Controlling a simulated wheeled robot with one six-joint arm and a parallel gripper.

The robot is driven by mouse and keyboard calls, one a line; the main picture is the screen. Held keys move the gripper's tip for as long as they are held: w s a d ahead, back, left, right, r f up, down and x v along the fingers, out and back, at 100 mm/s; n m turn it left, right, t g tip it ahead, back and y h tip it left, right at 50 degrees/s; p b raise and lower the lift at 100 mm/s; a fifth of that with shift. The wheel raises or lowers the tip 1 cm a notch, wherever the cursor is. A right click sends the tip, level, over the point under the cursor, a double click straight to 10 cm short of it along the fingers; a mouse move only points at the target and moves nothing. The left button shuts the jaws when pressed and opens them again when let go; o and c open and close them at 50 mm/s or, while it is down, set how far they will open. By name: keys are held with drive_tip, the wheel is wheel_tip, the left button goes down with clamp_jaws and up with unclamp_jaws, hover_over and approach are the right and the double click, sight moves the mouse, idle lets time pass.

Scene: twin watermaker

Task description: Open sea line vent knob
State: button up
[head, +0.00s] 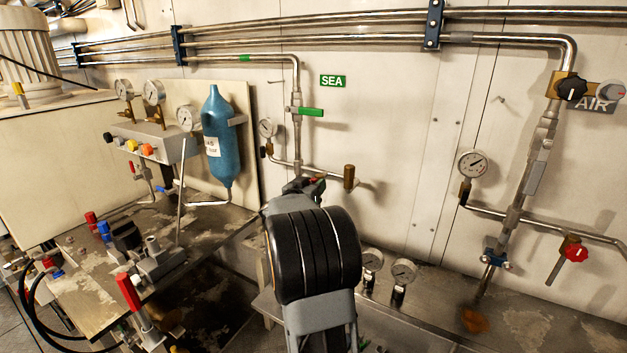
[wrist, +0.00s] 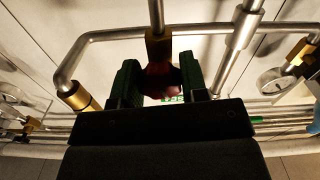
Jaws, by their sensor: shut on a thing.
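A dark red knob (wrist: 160,80) sits below a brass fitting (wrist: 159,47) on a steel pipe in the wrist view. My gripper (wrist: 160,88) has one dark green finger on each side of this knob and is shut on it. In the head view my gripper (head: 305,184) is at the lower end of the sea line pipe (head: 297,135), below the green SEA sign (head: 333,81). Only a small red bit of the knob (head: 318,180) shows there; my wrist and fingers hide the rest.
A brass cylinder (head: 349,177) ends the side pipe just right of my gripper. A gauge (head: 267,128) and a green-handled valve (head: 311,112) are close above. A blue bottle (head: 217,140) stands left. Two gauges (head: 372,259) (head: 404,271) are low at right.

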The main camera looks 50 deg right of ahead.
drive_tip(key=o, duration=0.9)
drive_tip(key=shift+a, duration=0.1)
drive_tip(key=v, duration=1.3)
drive_tip(key=shift+a+b, duration=0.3)
drive_tip(key=shift+s, duration=0.1)
